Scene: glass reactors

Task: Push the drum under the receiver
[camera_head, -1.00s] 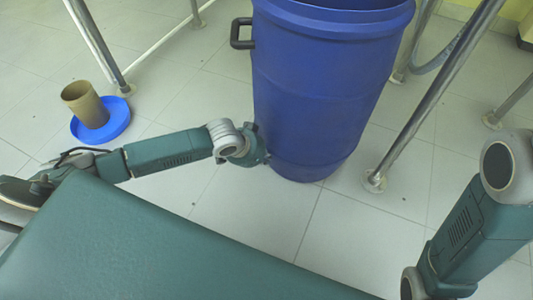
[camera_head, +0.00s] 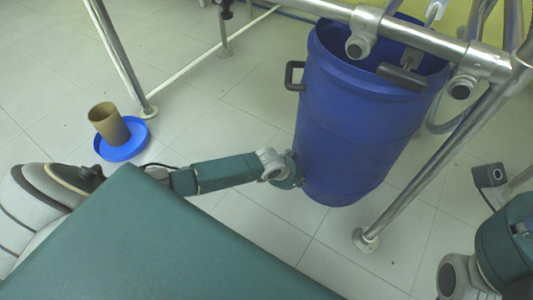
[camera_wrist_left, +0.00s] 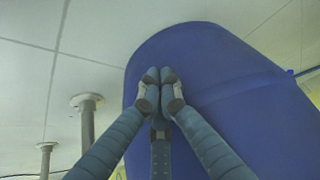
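The blue drum (camera_head: 350,135) stands upright on the tiled floor, open at the top, with a dark side handle. A metal pipe and fittings (camera_head: 403,75) cross in front of its rim in the head view. I cannot tell which part is the receiver. My left gripper (camera_head: 297,170) is at the drum's lower left side in the head view. In the left wrist view its fingers (camera_wrist_left: 160,85) are together, against or very close to the drum wall (camera_wrist_left: 225,85), with nothing between them.
Metal frame legs stand left (camera_head: 122,60) and right (camera_head: 420,170) of the drum, the right one close to it. A brown cup (camera_head: 108,124) sits on a blue round lid (camera_head: 135,145) on the left floor. Bare floor lies in front of the drum.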

